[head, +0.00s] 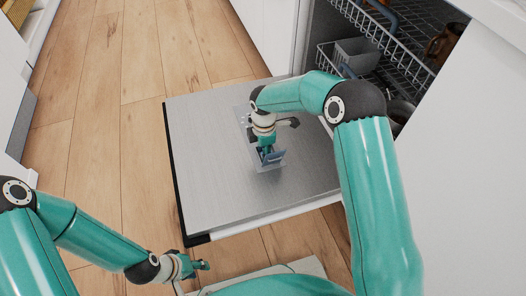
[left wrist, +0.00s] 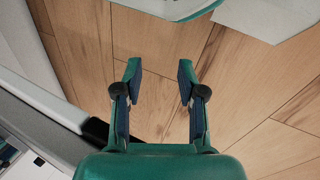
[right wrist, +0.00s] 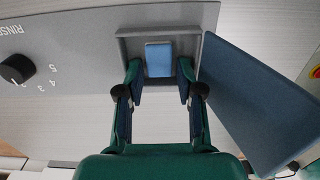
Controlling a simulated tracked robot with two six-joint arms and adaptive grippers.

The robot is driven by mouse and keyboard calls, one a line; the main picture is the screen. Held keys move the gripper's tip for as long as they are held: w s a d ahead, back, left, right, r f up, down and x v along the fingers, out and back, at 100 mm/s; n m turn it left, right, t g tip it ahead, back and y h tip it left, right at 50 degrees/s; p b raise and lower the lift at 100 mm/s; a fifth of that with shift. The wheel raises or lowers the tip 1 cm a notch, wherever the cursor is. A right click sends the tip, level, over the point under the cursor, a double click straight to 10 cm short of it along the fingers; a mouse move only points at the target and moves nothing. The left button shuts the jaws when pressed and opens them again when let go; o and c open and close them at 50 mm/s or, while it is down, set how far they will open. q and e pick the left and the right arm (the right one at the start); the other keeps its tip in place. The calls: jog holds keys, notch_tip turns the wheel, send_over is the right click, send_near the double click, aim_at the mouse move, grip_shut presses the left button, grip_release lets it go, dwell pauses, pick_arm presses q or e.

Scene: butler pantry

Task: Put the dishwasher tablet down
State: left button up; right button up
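The blue dishwasher tablet (right wrist: 158,59) lies in the grey recessed compartment (right wrist: 124,45) of the dispenser in the right wrist view. The dispenser's blue-grey lid (right wrist: 262,105) stands open to the right of the compartment. My right gripper (right wrist: 160,72) is open, its fingertips at the compartment on either side of the tablet, with gaps visible between fingers and tablet. In the head view my right gripper (head: 267,150) is over the dispenser on the lowered dishwasher door (head: 215,140) and hides the tablet. My left gripper (left wrist: 157,70) is open and empty above the floor.
A dial (right wrist: 17,68) with numbers sits on the dispenser panel left of the compartment. The dishwasher's wire rack (head: 415,62) with a grey basket (head: 356,54) is at the upper right. The wooden floor (head: 100,130) left of the door is clear.

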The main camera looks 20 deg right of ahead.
notch_tip(320, 180, up, 12)
jog(key=p, duration=0.4)
jog(key=shift+f, duration=0.15)
